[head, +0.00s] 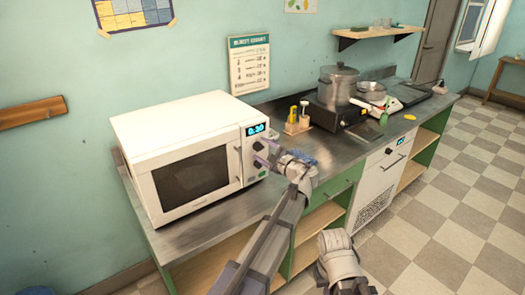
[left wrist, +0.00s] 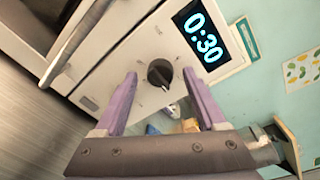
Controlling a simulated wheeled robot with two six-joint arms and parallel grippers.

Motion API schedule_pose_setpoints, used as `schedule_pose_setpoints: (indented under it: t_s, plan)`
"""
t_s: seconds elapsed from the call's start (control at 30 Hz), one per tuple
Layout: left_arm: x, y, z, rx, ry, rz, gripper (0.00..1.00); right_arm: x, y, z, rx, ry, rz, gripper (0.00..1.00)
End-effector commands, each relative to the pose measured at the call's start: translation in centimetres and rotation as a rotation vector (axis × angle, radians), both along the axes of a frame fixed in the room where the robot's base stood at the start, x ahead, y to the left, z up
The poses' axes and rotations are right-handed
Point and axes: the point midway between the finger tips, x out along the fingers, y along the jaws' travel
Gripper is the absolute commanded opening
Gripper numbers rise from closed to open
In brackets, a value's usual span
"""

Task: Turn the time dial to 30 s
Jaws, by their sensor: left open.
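The white microwave (head: 190,155) stands on the left end of the counter, door closed. Its display (head: 256,129) reads 0:30, and the same display shows in the left wrist view (left wrist: 202,38). The black round dial (left wrist: 160,73) sits on the panel beside the display, its pale pointer mark toward the lower right in the left wrist view. My left gripper (head: 264,153) is in front of the control panel. In the left wrist view its purple fingers (left wrist: 160,84) are spread on either side of the dial, with no clear contact.
A small condiment rack (head: 297,123) stands on the counter right of the microwave. The microwave's door handle (left wrist: 75,42) is close to my left gripper.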

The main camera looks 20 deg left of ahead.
Motion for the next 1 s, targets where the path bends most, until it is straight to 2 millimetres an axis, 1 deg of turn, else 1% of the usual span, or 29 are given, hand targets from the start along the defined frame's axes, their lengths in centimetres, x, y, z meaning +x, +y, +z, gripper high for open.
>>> schedule_pose_setpoints:
  t_s: [0.3, 0.5, 0.63, 0.9, 1.0]
  plan:
    - [-3.0, -3.8, 0.4, 0.0, 0.0, -0.004, 0.73, 0.0, 0.0, 0.4, 0.0, 0.0, 0.0, 0.0]
    - [-4.4, -5.6, 0.6, 0.0, 0.0, -0.002, 0.73, 0.0, 0.0, 0.6, 0.0, 0.0, 0.0, 0.0]
    - [-4.7, -6.0, 0.6, 0.0, 0.0, -0.001, 0.73, 0.0, 0.0, 0.6, 0.0, 0.0, 0.0, 0.0]
    - [-4.7, -6.0, 0.6, 0.0, 0.0, 0.0, 0.73, 0.0, 0.0, 0.6, 0.0, 0.0, 0.0, 0.0]
    - [-5.2, -5.4, 0.1, -0.029, 0.001, 0.012, 0.73, 0.0, 0.0, 0.6, 0.0, 0.0, 0.0, 0.0]
